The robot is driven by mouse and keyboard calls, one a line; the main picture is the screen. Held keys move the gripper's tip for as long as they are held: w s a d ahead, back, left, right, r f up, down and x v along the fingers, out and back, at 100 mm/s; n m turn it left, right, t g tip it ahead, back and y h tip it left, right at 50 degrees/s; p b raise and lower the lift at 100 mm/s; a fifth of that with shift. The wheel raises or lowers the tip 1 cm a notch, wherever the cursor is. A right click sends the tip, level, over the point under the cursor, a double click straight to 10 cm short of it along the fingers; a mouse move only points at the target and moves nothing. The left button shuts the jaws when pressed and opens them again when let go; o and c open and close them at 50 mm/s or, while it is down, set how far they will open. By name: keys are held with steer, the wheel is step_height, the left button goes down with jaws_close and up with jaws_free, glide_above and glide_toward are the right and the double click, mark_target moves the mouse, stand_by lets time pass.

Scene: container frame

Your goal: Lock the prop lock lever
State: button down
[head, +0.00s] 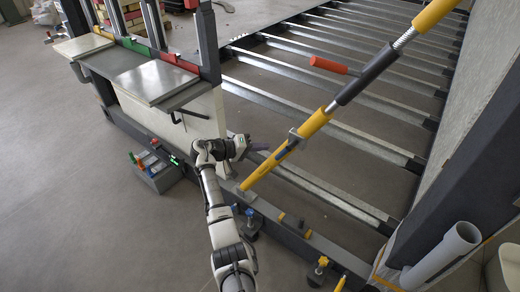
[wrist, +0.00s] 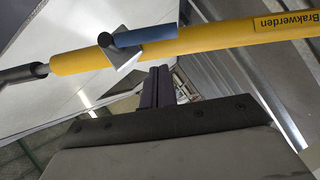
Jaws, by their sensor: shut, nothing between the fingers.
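The yellow prop (head: 313,124) runs diagonally from the lower frame beam up to the top right, with a dark sleeve in its middle. The lock lever has a blue grip (wrist: 147,36) and lies nearly along the prop at a grey bracket (wrist: 121,48). In the head view the blue lever (head: 284,148) is small on the prop's lower tube. My gripper (head: 262,143) is left of the prop and lever. In the wrist view its dark fingers (wrist: 158,72) are together and empty, just below the prop and lever in the picture, with no contact that I can make out.
Metal cross rails (head: 345,133) span the frame floor. A grey shelf (head: 155,81) and a toolbox (head: 158,171) are to the left. A grey pipe (head: 443,252) sticks out at lower right.

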steer(key=b+v, duration=0.2)
steer(key=v, duration=0.8)
steer(key=shift+r, duration=0.25)
steer(key=shift+a, duration=0.1)
